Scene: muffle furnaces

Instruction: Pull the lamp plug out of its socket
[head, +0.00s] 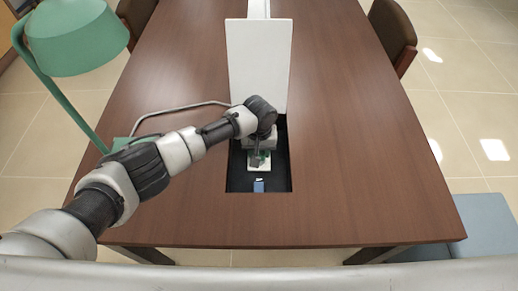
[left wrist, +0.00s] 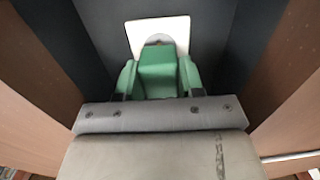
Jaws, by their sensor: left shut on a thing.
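The green desk lamp (head: 78,40) stands at the left of the table, with a grey cord (head: 180,108) running from its base towards the recess. My left gripper (head: 259,160) reaches down into the dark recess (head: 276,178) in the tabletop. It is shut on the green lamp plug (left wrist: 158,72), which sits between its fingers in the left wrist view. The plug lies in front of a white socket plate (left wrist: 178,28), whose grey round opening shows partly above it. The plug's front is hidden, so I cannot tell how deep it sits. My right gripper is not in view.
A white upright panel (head: 258,65) stands behind the recess. A small blue item (head: 259,186) lies at its near edge. The brown tabletop (head: 360,170) is clear on the right. Brown chairs (head: 393,33) and a blue seat (head: 485,225) stand around the table.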

